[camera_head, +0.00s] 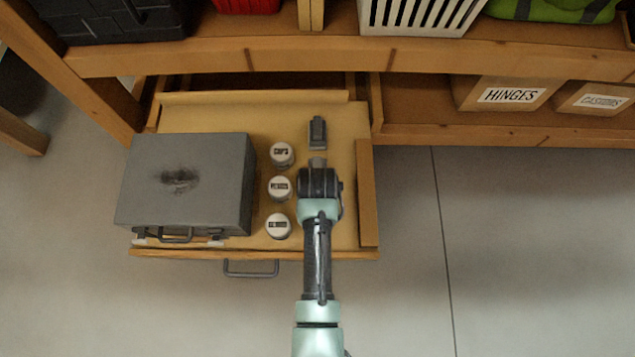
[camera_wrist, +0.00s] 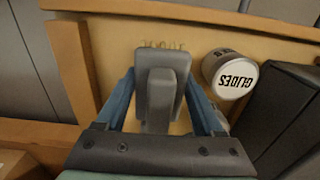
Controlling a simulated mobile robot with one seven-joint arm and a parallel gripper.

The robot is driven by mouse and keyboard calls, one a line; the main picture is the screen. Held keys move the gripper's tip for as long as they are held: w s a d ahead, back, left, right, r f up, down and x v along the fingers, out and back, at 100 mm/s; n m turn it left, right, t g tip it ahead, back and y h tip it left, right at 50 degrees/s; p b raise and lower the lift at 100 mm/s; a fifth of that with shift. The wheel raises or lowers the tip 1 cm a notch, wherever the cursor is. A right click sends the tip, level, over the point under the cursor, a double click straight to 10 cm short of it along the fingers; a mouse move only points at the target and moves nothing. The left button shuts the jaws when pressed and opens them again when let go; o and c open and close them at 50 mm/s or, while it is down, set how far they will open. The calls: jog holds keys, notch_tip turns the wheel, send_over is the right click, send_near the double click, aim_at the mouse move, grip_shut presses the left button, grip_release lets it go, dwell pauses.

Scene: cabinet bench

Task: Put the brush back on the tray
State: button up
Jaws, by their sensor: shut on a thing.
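The brush (camera_wrist: 160,68) is a grey block with a raised grip and a row of tan bristles at its top edge in the wrist view. My gripper (camera_wrist: 160,90) is shut on it, with one blue finger on each side. The tray's tan floor lies under the brush. I cannot tell whether the bristles touch it.
A large grey metal case (camera_head: 185,180) fills the tray's left side. Several white-lidded jars, including a middle one (camera_head: 279,188), stand left of my gripper. The GLIDES jar (camera_wrist: 230,75) is close beside the brush. A wooden side wall (camera_head: 367,190) bounds the right. Shelving overhangs behind.

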jog(key=shift+f+b, duration=0.45)
jog(key=shift+f, duration=0.65)
jog(key=shift+f, duration=0.15)
jog(key=o, duration=1.5)
jog(key=shift+c, duration=0.2)
notch_tip(320, 180, up, 12)
jog(key=p, duration=0.8)
